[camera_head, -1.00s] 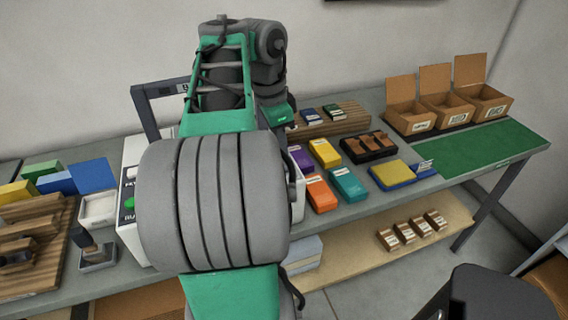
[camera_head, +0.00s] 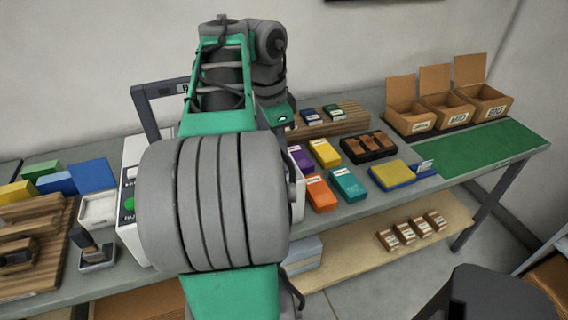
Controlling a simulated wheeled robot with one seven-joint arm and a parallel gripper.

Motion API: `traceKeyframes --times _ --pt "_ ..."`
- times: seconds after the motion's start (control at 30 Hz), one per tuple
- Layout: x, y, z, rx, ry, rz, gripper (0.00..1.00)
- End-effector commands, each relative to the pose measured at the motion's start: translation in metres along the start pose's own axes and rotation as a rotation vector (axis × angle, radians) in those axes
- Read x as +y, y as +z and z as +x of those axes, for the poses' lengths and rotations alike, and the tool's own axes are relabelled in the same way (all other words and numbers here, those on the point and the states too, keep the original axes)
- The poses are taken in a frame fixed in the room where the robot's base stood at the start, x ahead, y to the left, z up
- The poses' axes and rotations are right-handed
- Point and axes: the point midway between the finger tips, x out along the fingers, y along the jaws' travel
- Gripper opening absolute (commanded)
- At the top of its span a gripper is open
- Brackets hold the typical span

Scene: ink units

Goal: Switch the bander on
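The bander is a white machine (camera_head: 130,190) on the bench, left of centre, with a dark arch (camera_head: 150,112) rising behind it. A green button (camera_head: 129,203) shows on its front, beside a dark one just above it. My grey and green arm stands in front of the machine and hides most of it. My gripper is not in view; it is hidden behind my own arm or out of frame.
Coloured ink boxes (camera_head: 318,192) lie right of my arm. Open cardboard boxes (camera_head: 410,120) stand at the back right by a green mat (camera_head: 480,148). A wooden rack (camera_head: 30,265) and a small stamp (camera_head: 97,255) are at the left. A lower shelf (camera_head: 350,255) holds small cartons.

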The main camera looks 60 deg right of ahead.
Motion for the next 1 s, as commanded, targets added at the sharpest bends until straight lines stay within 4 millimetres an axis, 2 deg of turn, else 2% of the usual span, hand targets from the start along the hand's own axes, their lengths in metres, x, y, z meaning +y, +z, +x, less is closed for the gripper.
traceKeyframes --times 0.27,0.7,0.87,1.0 --pt "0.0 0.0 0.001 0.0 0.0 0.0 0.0" --pt "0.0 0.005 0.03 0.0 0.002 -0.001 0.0" --pt "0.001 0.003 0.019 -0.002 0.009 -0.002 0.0" --pt "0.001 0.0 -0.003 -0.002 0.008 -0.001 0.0"
